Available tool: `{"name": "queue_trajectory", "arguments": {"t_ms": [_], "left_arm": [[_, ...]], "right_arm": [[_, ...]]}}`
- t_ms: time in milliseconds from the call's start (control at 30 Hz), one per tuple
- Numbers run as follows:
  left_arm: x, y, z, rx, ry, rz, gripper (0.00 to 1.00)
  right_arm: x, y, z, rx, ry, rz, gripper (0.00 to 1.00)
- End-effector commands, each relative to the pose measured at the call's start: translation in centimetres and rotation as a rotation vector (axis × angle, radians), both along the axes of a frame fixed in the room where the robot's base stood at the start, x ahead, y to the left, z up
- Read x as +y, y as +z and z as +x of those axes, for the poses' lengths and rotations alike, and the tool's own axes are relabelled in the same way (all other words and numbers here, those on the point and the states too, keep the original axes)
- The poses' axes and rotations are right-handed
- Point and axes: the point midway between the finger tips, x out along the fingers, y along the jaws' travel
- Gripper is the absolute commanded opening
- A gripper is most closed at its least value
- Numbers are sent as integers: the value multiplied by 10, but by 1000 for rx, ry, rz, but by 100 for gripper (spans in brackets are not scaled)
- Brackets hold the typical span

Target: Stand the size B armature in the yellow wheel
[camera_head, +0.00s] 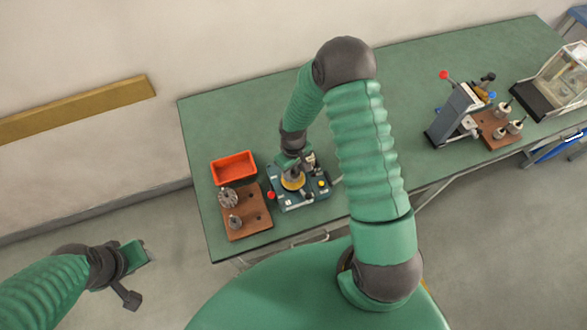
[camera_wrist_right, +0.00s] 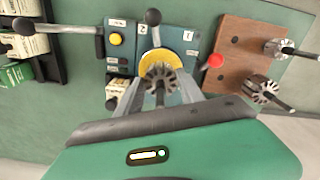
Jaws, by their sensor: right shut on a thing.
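My right gripper (camera_head: 291,170) (camera_wrist_right: 160,86) is shut on an armature (camera_wrist_right: 160,76), a slotted dark metal rotor, in the wrist view. The armature is right at the yellow wheel (camera_wrist_right: 156,59) of the blue-green winding machine (camera_wrist_right: 178,38) and overlaps it in the picture; whether it touches or sits in the wheel I cannot tell. The yellow wheel also shows in the head view (camera_head: 293,182), below the gripper. My left gripper (camera_head: 134,270) is off the table at the lower left, apart from everything; its jaws are unclear.
A brown wooden block (camera_head: 253,218) beside the machine holds two more armatures (camera_head: 228,197). A red-orange bin (camera_head: 233,167) stands behind it. The machine has a red knob (camera_wrist_right: 216,60) and a dark lever (camera_wrist_right: 153,17). A press (camera_head: 456,114) stands farther right. The table's middle is clear.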

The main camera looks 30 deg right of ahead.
Motion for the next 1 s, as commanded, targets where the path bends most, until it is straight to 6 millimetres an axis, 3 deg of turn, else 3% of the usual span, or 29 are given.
{"name": "queue_trajectory", "arguments": {"t_ms": [233,267,433,1000], "left_arm": [[0,0,0,0,0,0,36],[0,0,0,0,0,0,36],[0,0,0,0,0,0,36],[0,0,0,0,0,0,36]], "right_arm": [[0,1,0,0,0,0,0],[0,1,0,0,0,0,46],[0,0,0,0,0,0,68],[0,0,0,0,0,0,70]]}}
